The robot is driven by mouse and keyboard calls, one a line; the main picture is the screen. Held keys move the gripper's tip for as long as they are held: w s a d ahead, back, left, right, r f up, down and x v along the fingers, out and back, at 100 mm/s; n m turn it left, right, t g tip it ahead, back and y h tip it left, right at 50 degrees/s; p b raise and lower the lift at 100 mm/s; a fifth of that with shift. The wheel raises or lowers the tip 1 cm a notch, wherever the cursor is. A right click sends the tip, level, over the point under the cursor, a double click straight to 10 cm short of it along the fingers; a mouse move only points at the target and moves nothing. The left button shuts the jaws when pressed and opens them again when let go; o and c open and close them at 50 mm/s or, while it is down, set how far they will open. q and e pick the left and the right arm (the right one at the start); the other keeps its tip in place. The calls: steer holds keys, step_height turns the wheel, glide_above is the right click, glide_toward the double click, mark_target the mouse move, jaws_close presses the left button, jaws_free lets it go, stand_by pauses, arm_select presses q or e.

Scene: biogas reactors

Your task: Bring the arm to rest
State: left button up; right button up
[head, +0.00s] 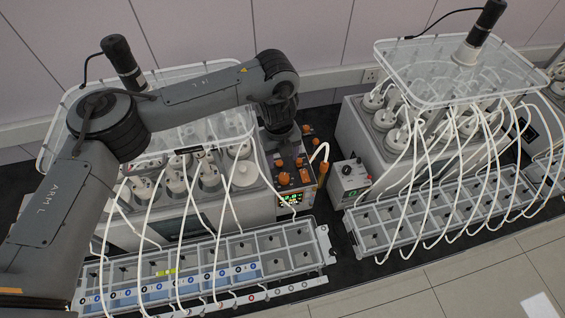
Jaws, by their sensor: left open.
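My left arm (200,93), marked "ARM L", comes in from the left and reaches over the left reactor unit. Its wrist bends down, and my left gripper (287,141) points downward above the back of a control box (291,199) with orange knobs and a lit display. The gripper is open. Its fingertips are small and dark here, and I cannot tell how far they are above the box. I see nothing held in it. My right gripper is not in view.
Reactor units with white vessels, clear covers (420,70) and many white hoses stand left and right. Compartment racks (325,243) lie in front of them. A small grey box (348,180) stands between the units. The light floor at the bottom right is mostly clear.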

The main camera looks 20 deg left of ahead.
arm_select(q)
steer(key=shift+r, duration=0.3)
